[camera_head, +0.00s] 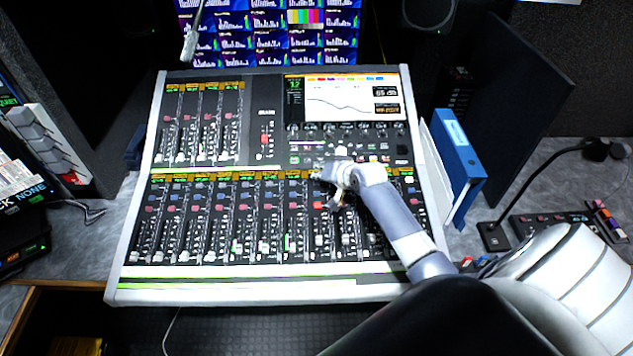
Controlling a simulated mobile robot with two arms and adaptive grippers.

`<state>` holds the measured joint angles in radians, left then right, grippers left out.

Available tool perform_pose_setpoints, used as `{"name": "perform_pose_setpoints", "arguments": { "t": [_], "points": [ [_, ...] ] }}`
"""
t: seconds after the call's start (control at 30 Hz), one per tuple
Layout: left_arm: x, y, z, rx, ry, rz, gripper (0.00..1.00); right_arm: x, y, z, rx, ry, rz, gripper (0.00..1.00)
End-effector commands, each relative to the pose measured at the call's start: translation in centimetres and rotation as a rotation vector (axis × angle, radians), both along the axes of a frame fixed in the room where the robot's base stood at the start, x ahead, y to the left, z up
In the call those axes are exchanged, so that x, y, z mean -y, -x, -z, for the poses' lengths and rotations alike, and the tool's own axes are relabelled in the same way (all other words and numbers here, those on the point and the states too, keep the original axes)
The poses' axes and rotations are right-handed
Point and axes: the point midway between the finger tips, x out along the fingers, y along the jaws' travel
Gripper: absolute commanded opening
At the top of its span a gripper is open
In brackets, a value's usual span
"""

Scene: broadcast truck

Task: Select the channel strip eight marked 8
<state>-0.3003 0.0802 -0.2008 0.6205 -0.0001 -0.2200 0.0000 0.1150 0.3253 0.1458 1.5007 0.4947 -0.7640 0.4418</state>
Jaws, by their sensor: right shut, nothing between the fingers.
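The mixing console (129,262) fills the middle of the view, with a lower bank of channel strips under orange labels. The numbers on the strips are too small to read, so I cannot tell the mark 8. Counting from the left, the eighth strip of the lower bank seems to be the one with a lit red button (319,211). My right gripper (333,204) is shut and empty, over the right part of this bank, just beside that button. It hides parts of the strips and labels under it. I cannot tell whether it touches the console. My left gripper is not in view.
A screen (350,98) is set in the console's upper right. A microphone (190,44) hangs above its upper left. A blue binder (458,152) stands close to the right edge. A gooseneck microphone (549,168) and a small panel (552,226) are further right.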

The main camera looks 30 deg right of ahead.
Motion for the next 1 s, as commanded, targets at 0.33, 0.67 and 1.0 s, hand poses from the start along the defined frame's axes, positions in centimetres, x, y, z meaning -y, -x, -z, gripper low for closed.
{"name": "perform_pose_setpoints", "arguments": {
  "t": [0.33,0.67,1.0],
  "points": [
    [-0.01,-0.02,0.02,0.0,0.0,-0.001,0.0,-0.01,0.0,0.08,0.0,0.0,0.0,0.0],
    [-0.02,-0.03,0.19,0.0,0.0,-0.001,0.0,0.05,-0.11,0.83,0.0,0.001,-0.001,0.0],
    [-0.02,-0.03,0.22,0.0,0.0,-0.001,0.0,0.06,-0.11,0.87,0.0,0.0,0.0,0.0]
  ]
}}
